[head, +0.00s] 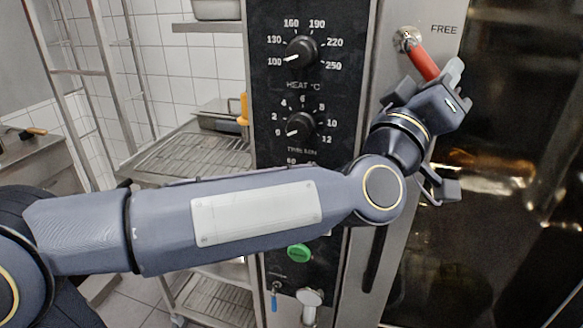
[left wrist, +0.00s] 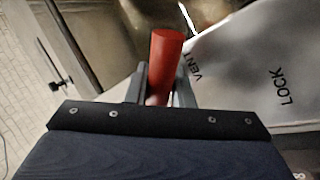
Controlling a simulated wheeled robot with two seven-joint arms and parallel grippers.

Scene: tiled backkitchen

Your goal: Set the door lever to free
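The door lever has a red handle (head: 422,61) on a round metal pivot (head: 407,39) at the top of the oven's steel door frame. The handle slants down and to the right from the pivot, below the FREE label (head: 443,29). My left gripper (head: 449,77) is at the handle's lower end. In the left wrist view the red handle (left wrist: 166,52) stands between the two close-set fingers, which look shut on it. The VENT label (left wrist: 194,66) is beside the handle there, and the LOCK label (left wrist: 281,86) is farther right. My right gripper is not in view.
The black control panel (head: 273,80) with dials is left of the lever. The dark glass door (head: 510,150) is to the right. My left arm crosses in front of the panel. A steel rack and counter (head: 185,150) stand at the left.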

